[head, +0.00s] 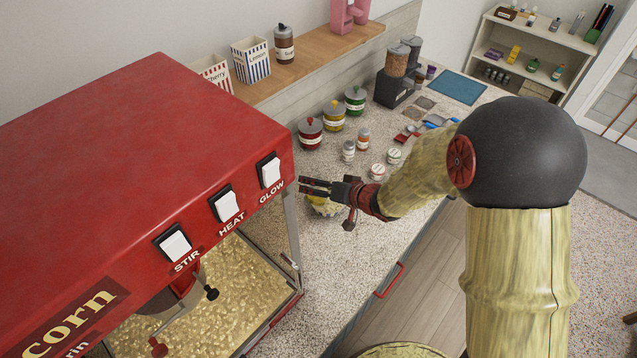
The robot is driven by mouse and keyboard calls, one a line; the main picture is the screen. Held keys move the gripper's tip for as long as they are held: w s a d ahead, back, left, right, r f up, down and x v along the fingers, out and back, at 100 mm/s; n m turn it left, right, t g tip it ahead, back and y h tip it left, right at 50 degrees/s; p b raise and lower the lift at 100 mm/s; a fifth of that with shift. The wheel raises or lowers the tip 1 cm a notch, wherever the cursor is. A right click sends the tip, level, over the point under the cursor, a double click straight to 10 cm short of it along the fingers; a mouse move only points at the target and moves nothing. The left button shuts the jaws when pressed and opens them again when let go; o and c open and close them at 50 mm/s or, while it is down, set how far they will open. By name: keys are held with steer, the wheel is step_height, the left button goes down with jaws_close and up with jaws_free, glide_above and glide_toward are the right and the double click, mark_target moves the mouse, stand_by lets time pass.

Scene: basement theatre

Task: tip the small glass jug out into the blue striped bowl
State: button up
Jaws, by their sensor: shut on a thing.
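My gripper (317,187) reaches left over the counter, close to the front corner of the red popcorn machine. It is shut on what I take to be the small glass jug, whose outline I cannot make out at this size. A small, pale yellowish rounded thing (325,208) shows just below the fingers, partly covered by them. It may be the bowl, but I cannot make out blue stripes or what is inside it.
The red popcorn machine (150,150) fills the left side. Several lidded jars, including a red one (311,134), stand behind my gripper. A dispenser (397,75) and a blue mat (459,87) are farther back. The counter (350,270) in front is clear.

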steer(key=shift+w+d+m+g+y+p, duration=0.2)
steer(key=shift+m+g+y+p, duration=0.4)
steer(key=shift+p, duration=1.45)
steer(key=shift+m+g+p, duration=0.3)
steer(key=shift+m+p, duration=0.1)
steer(key=shift+p, duration=0.35)
steer(key=shift+w+d+m+y+p, duration=0.15)
steer(key=shift+m+y+p, duration=0.2)
steer(key=shift+p, duration=0.2)
steer(key=shift+f+g+p, duration=0.1)
steer(key=shift+g+p, duration=0.2)
steer(key=shift+p, duration=0.05)
steer(key=shift+w+d+f+m+g+y+p, duration=0.3)
steer(key=shift+f+m+g+y+p, duration=0.3)
steer(key=shift+p, duration=2.05)
steer(key=shift+w+d+m+y+p, duration=0.2)
steer(key=shift+m+y+p, duration=0.25)
steer(key=shift+p, duration=0.5)
steer(key=shift+w+f+m+g+y+p, duration=0.15)
steer(key=shift+f+m+g+y+p, duration=0.15)
steer(key=shift+p, duration=0.25)
steer(key=shift+w+d+m+g+y+p, duration=0.45)
steer(key=shift+m+g+y+p, duration=0.05)
steer(key=shift+m+y+p, duration=0.35)
